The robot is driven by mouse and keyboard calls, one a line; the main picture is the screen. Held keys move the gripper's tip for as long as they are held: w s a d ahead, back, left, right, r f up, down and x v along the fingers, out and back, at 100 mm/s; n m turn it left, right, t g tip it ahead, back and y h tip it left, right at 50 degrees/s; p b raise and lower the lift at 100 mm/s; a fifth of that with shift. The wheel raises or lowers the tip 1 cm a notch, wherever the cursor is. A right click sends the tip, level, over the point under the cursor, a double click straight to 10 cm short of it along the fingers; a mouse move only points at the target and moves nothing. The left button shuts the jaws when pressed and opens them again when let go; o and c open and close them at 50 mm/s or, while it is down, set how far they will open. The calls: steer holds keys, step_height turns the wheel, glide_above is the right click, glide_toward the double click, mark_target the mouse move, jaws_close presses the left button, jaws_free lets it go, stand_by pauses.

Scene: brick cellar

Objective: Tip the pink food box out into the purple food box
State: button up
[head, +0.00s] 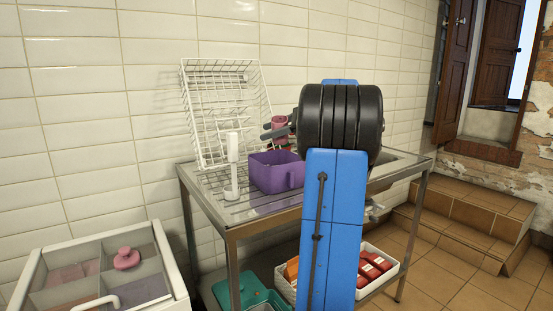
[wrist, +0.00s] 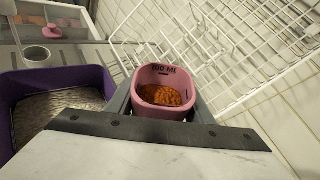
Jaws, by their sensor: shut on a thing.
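The pink food box (wrist: 164,112) is in my gripper (wrist: 160,103), with one finger on each side of it. In the wrist view it holds an orange-brown, grainy filling and bears dark print on its inner wall. In the head view the pink box (head: 279,124) and my gripper (head: 277,129) show above the back of the purple food box, partly hidden by my arm. The purple food box (head: 272,173) stands open on the metal table. In the wrist view the purple box (wrist: 52,79) is to the left of the pink one, with a greyish surface inside.
A white wire rack (head: 222,110) leans at the wall behind. A white upright holder (head: 232,165) stands left of the purple box on the metal table (head: 262,219). Below are a white basket (head: 377,285) with red packs and a teal container (head: 240,292). A divided drawer (head: 97,268) is at lower left.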

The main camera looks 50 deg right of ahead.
steer(key=shift+s+a+r+n+t+h, duration=0.25)
steer(key=shift+s+a+r+n, duration=0.15)
steer(key=shift+n, duration=0.2)
steer(key=shift+s+a+r+n+t+h, duration=0.15)
steer(key=shift+s+a+r+n+t, duration=0.15)
steer(key=shift+a+n, duration=0.25)
steer(key=shift+f+n+t, duration=0.2)
steer(key=shift+n+t, duration=0.05)
steer(key=shift+n, duration=0.1)
steer(key=shift+w+d+f+n+t+h, duration=0.1)
steer(key=shift+f+n+t+h, duration=0.35)
steer(key=shift+n, duration=0.35)
steer(key=shift+r+n+t+h+p, duration=0.15)
steer(key=shift+r+n+t, duration=0.25)
steer(key=shift+n, duration=0.35)
steer(key=shift+r+n+t+h+p, duration=0.15)
steer(key=shift+r+n+t, duration=0.15)
steer(key=shift+n, duration=0.45)
steer(key=shift+s+a+f+n+t, duration=0.25)
steer(key=shift+s+a+n+t, duration=0.1)
steer(key=shift+s+a+n, duration=0.3)
steer(key=shift+w+a+r+n, duration=0.1)
steer(key=shift+n, duration=0.15)
steer(key=shift+a+r+n+t, duration=0.1)
steer(key=shift+r+n+t, duration=0.2)
steer(key=shift+n, duration=0.3)
steer(key=shift+a+r+n, duration=0.1)
steer(key=shift+r+n, duration=0.05)
steer(key=shift+n, duration=0.25)
